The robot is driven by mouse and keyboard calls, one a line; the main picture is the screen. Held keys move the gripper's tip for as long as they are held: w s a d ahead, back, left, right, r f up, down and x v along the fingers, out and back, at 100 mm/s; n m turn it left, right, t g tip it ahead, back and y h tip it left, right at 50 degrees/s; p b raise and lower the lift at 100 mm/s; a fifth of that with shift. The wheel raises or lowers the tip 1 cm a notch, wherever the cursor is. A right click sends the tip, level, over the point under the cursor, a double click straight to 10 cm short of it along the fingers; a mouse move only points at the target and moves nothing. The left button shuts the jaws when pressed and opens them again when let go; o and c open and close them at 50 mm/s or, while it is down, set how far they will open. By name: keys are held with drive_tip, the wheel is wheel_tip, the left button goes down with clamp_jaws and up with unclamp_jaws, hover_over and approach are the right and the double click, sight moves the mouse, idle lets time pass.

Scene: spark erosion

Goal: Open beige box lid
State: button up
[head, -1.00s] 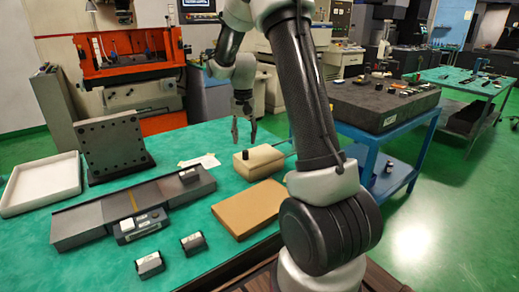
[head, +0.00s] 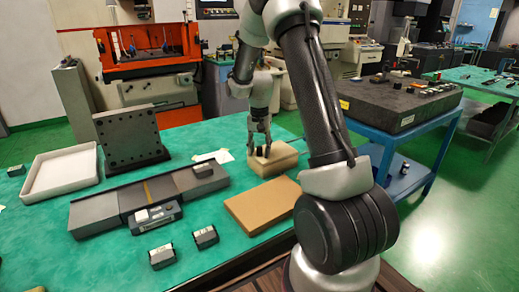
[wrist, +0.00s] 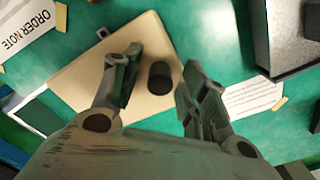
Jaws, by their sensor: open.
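The beige box (head: 284,163) sits on the green table with its lid on. A small black knob (head: 261,152) stands on top of the lid. In the wrist view the lid (wrist: 95,80) fills the middle and the black knob (wrist: 160,78) shows between my fingers. My gripper (head: 260,148) is open above the lid, with one finger on each side of the knob (wrist: 158,82). I cannot tell whether the fingers touch the knob.
A flat brown cardboard piece (head: 262,204) lies in front of the box. A long grey block (head: 140,198) with a small device (head: 155,216) is to the left. Two small dark blocks lie near the front edge. A white tray (head: 62,172) is far left. Papers lie around the box.

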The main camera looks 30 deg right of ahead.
clamp_jaws()
drive_tip(key=d, duration=1.4)
drive_tip(key=shift+w+d, duration=0.3)
drive_tip(key=shift+w, duration=0.05)
unclamp_jaws()
wheel_tip(320, 180, up, 12)
idle(0.3)
